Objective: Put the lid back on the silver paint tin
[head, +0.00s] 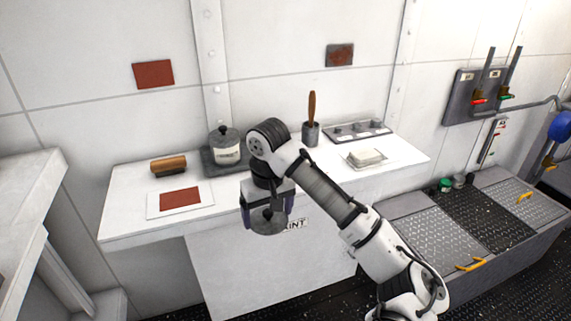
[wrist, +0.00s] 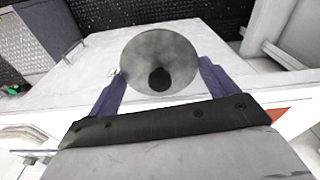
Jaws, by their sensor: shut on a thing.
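My gripper (head: 266,213) is in front of the white bench's front edge, its purple fingers pointing down. It is shut on a round grey lid (head: 266,226) with a dark knob. The lid also shows between the fingers in the wrist view (wrist: 150,50), knob toward the gripper.
The white bench (head: 125,205) holds a labelled pot with a knobbed dark lid (head: 228,151), a wooden-backed block (head: 168,166), a red sheet (head: 180,199), a brush in a holder (head: 311,130) and a white block (head: 365,156). The deck box (head: 415,225) has yellow handles.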

